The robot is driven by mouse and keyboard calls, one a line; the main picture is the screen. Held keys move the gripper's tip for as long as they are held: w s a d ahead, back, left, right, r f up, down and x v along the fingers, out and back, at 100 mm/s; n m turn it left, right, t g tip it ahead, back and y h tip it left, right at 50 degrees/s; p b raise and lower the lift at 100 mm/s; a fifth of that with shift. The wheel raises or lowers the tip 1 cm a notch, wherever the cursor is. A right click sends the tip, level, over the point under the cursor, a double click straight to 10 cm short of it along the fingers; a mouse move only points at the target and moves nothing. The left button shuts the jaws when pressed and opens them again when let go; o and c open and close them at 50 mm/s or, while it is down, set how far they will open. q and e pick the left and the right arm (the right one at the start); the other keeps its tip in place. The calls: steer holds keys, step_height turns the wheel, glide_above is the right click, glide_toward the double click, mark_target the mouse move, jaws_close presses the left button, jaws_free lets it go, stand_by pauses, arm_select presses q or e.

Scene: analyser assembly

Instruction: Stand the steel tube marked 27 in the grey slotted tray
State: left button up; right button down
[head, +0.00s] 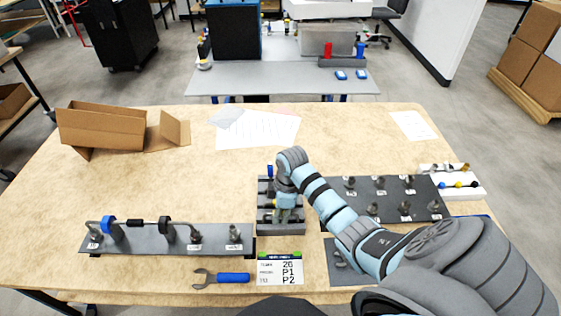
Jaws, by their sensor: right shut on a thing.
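The grey slotted tray (281,229) sits near the middle of the table in the head view. My right arm reaches in from the right, and my right gripper (284,214) points down over the tray. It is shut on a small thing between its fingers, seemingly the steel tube. The fingers and wrist hide most of it, and I cannot read a 27 on it or tell whether its lower end touches the tray. A blue upright piece (270,171) shows at the tray's back edge. My left gripper is not in view.
A dark plate (150,240) with a pipe assembly lies left of the tray. A dark plate (392,197) with several labelled fittings lies right. A card (281,270) and a blue-handled wrench (222,278) lie in front. Cardboard (100,128) and papers (262,130) lie behind.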

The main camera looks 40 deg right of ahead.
steer(key=shift+f+b, duration=0.4)
steer(key=shift+f, duration=0.3)
steer(key=c, duration=1.5)
jaws_free()
steer(key=shift+r, duration=0.1)
steer(key=r, duration=0.7)
steer(key=shift+s+d+r, duration=0.15)
steer(key=shift+s+d, duration=0.1)
steer(key=shift+d, duration=0.1)
